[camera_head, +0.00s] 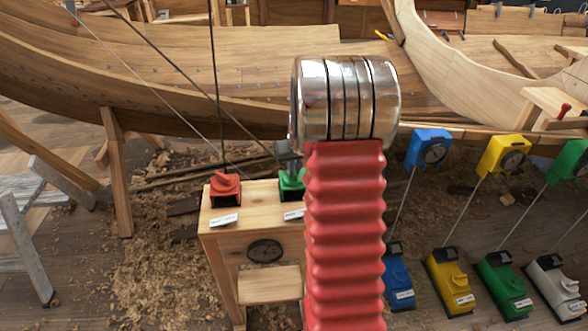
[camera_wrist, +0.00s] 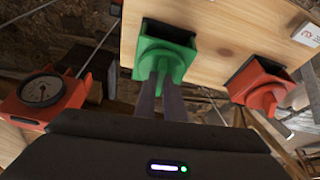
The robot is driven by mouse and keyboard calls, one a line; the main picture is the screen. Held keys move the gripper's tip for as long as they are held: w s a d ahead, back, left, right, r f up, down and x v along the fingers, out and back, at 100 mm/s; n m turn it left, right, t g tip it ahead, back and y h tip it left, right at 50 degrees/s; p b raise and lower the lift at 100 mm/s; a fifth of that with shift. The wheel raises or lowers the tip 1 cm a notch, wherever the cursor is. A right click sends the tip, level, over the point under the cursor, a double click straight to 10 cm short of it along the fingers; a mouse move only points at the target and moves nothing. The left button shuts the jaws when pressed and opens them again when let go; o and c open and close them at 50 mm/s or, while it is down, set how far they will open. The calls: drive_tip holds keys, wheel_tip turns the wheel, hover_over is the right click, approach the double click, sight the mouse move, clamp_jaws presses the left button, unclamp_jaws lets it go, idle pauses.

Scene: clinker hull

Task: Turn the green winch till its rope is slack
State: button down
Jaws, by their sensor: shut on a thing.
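The green winch (camera_head: 288,181) sits on a wooden box beside the red winch, half hidden by my arm in the head view. The wrist view shows the green winch (camera_wrist: 166,48) with its green housing and green knob. My gripper (camera_wrist: 162,82) has both dark fingers on that knob and is shut on it. In the head view the fingers are mostly hidden behind my arm. A dark straight rope (camera_head: 180,60) slants down from the upper left toward the green winch; its lower end is unclear.
The red winch (camera_head: 226,188) stands close to the left, with an upright rope (camera_head: 214,80) above it. The wooden box (camera_head: 232,250) has a dark dial. Blue, yellow and green dial units (camera_head: 430,148) line the right. A wooden hull (camera_head: 170,60) fills the back.

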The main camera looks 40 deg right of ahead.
drive_tip(key=shift+n, duration=0.4)
drive_tip(key=shift+d+n+y, duration=0.15)
drive_tip(key=shift+n+y, duration=0.45)
drive_tip(key=shift+n, duration=0.7)
drive_tip(key=shift+d+n+y, duration=0.15)
drive_tip(key=shift+n+y, duration=0.55)
drive_tip(key=shift+n, duration=1.2)
drive_tip(key=c, duration=1.8)
unclamp_jaws()
drive_tip(key=shift+t, duration=0.3)
drive_tip(key=shift+c, duration=0.2)
drive_tip(key=v, duration=1.3)
drive_tip(key=shift+r, duration=0.35)
drive_tip(key=shift+s, duration=0.1)
